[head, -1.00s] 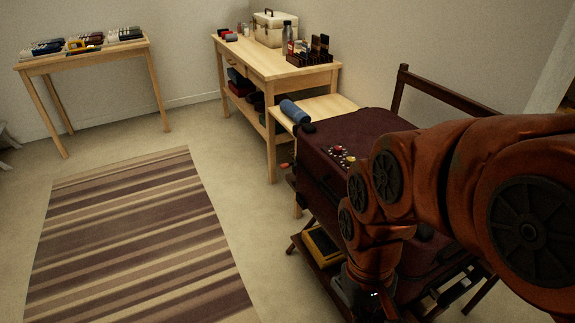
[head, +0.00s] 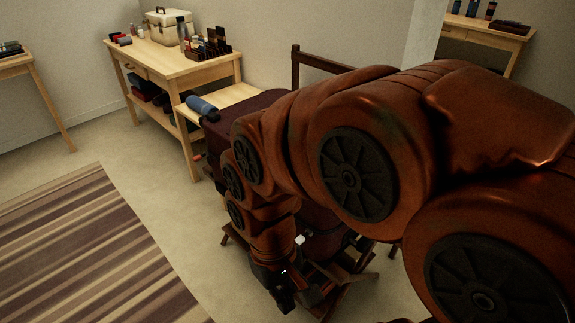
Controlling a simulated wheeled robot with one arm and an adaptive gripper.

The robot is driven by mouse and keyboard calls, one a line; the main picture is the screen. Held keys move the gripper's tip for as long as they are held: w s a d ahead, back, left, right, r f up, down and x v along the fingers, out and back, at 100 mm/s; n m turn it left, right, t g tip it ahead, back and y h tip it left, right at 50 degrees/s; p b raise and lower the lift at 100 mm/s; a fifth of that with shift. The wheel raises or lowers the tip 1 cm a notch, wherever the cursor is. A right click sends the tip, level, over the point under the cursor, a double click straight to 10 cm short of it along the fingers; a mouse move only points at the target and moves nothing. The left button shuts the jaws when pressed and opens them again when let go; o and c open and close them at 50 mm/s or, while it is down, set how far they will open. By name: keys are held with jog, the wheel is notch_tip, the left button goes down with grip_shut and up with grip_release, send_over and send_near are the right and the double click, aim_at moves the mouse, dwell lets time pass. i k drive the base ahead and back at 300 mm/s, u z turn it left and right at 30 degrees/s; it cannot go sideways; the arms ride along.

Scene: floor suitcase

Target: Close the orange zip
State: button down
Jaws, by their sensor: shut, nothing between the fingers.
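A dark maroon suitcase (head: 222,124) rests on a wooden rack beyond my arm in the head view. My arm hides most of its top and near side. A small reddish-orange spot (head: 198,157) shows at its left edge; I cannot tell whether it is part of the orange zip. No other part of the zip can be made out. My gripper (head: 288,298) points down at the near end of the rack, low in the picture. It is shut and empty. I cannot tell whether it touches the suitcase.
A wooden bench (head: 165,60) with a cream case (head: 168,26), bottles and boxes stands at the back left. A blue roll (head: 201,105) lies on a low table beside the suitcase. A striped rug (head: 85,250) covers open floor at left. Another table (head: 485,30) stands back right.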

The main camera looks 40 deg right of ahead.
aim_at(199, 157)
jog(key=k, duration=1.1)
jog(key=i, duration=1.25)
jog(key=u, duration=0.95)
jog(key=i, duration=0.3)
jog(key=u, duration=0.45)
